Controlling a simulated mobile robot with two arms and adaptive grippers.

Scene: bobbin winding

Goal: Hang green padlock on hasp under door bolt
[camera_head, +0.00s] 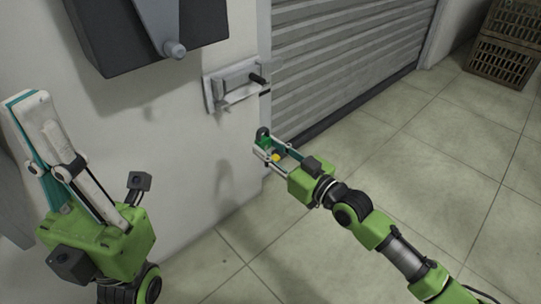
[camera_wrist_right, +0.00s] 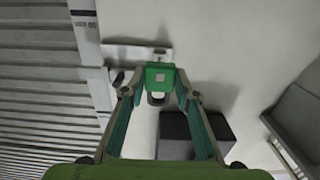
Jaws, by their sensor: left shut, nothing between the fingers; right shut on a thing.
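The green padlock (camera_head: 264,143) is held between the fingertips of my right gripper (camera_head: 267,146), with its dark shackle upward. In the right wrist view the padlock (camera_wrist_right: 160,76) sits between both fingers of the right gripper (camera_wrist_right: 160,80), its shackle (camera_wrist_right: 157,98) visible. The door bolt (camera_head: 235,80) is on a grey plate on the wall, above and left of the padlock; it also shows in the right wrist view (camera_wrist_right: 135,52). The hasp is too small to make out clearly. The padlock appears apart from the bolt. My left gripper (camera_head: 28,100) is shut and empty at far left.
A dark box (camera_head: 150,35) with a grey lever juts from the wall above left; a dark box also shows in the right wrist view (camera_wrist_right: 195,137). A roller shutter (camera_head: 350,45) is right of the bolt. Crates (camera_head: 503,45) stand far right. The tiled floor (camera_head: 440,140) is clear.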

